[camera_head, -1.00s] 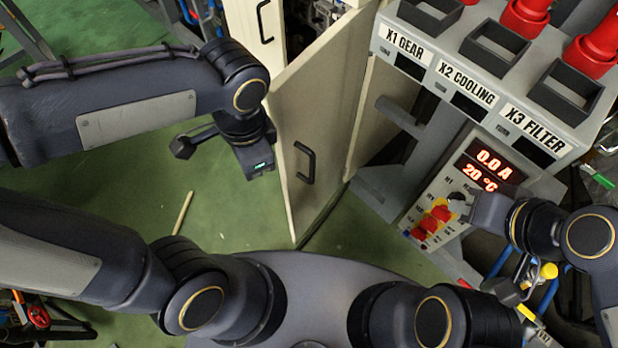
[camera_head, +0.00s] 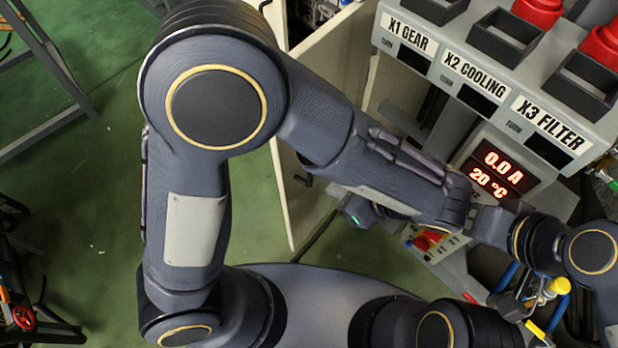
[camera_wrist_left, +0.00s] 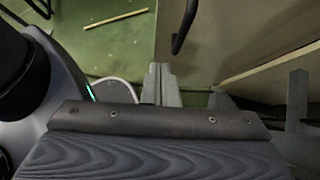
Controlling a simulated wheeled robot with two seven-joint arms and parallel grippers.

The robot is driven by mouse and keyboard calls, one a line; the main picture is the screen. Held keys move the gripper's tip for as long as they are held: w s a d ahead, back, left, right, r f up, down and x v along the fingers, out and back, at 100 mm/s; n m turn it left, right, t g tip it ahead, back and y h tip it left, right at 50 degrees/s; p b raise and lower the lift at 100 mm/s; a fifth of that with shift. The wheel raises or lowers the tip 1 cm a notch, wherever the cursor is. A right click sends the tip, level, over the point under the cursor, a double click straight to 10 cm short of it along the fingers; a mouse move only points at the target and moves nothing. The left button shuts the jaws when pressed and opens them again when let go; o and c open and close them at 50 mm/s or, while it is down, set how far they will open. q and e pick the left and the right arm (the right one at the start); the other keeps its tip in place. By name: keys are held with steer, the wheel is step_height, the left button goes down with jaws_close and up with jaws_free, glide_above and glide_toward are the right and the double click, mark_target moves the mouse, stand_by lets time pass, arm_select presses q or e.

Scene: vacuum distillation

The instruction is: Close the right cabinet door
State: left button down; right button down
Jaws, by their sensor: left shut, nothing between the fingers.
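The right cabinet door (camera_head: 335,55) is a cream panel standing open, its outer part crossed by my left arm in the head view. Its dark handle (camera_head: 303,172) shows just below the forearm. My left gripper (camera_head: 357,211) is mostly hidden under that forearm, on the right side of the door panel. In the left wrist view the shut, empty fingers (camera_wrist_left: 161,72) are near the lower edge of the door (camera_wrist_left: 225,35), with the handle (camera_wrist_left: 184,28) above them; contact cannot be told.
The grey equipment rack (camera_head: 480,75) with labelled sockets and a red display (camera_head: 495,170) stands right of the door. Green floor (camera_head: 90,190) is open at the left, with a metal frame (camera_head: 45,60) at the far left. A thin stick (camera_wrist_left: 116,18) lies on the floor.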

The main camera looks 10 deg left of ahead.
mark_target(285, 175)
arm_select(q)
steer(key=x, duration=0.4)
steer(key=a+r+x, duration=0.1)
steer(key=x, duration=0.3)
steer(key=b+x, duration=0.1)
steer(key=x, duration=0.3)
steer(key=shift+w+a+r, duration=0.35)
steer(key=shift+w+r, duration=0.05)
steer(key=shift+w+a, duration=0.15)
steer(key=shift+a, duration=0.1)
